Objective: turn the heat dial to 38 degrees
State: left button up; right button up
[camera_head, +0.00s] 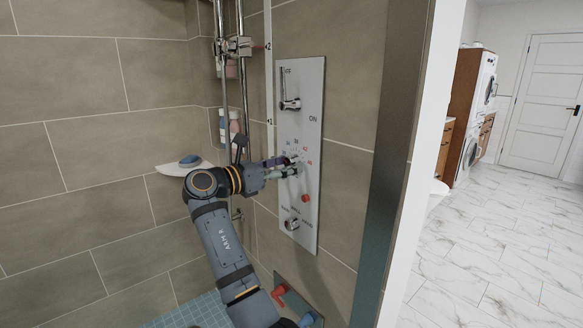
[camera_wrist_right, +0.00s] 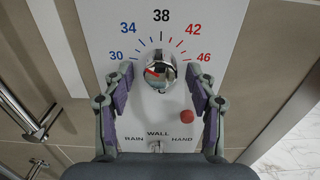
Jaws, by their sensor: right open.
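The heat dial (camera_wrist_right: 156,72) is a chrome knob on a white wall panel (camera_head: 311,100). In the right wrist view, numbers 30, 34, 38, 42 and 46 arc over it, blue at left, black 38 at top, red at right. A red mark shows on the left part of the knob; its exact reading is hard to tell. My right gripper (camera_head: 285,168) is at the panel in the head view, covering much of the dial. In the wrist view my right gripper (camera_wrist_right: 160,82) is open, one purple-padded finger on each side of the knob, with gaps visible. My left gripper is not in view.
A red button (camera_wrist_right: 187,116) sits below right of the dial. A lever (camera_head: 290,104) is above and a mode knob (camera_head: 291,224) below. Shower rails (camera_head: 243,70), bottles (camera_head: 232,125) and a corner shelf with blue soap (camera_head: 190,161) stand left. A red handle (camera_head: 279,290) is low down.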

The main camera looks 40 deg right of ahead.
jog(key=shift+a+r, duration=0.15)
jog(key=shift+a, duration=0.05)
jog(key=shift+c, duration=0.8)
jog(key=c, duration=1)
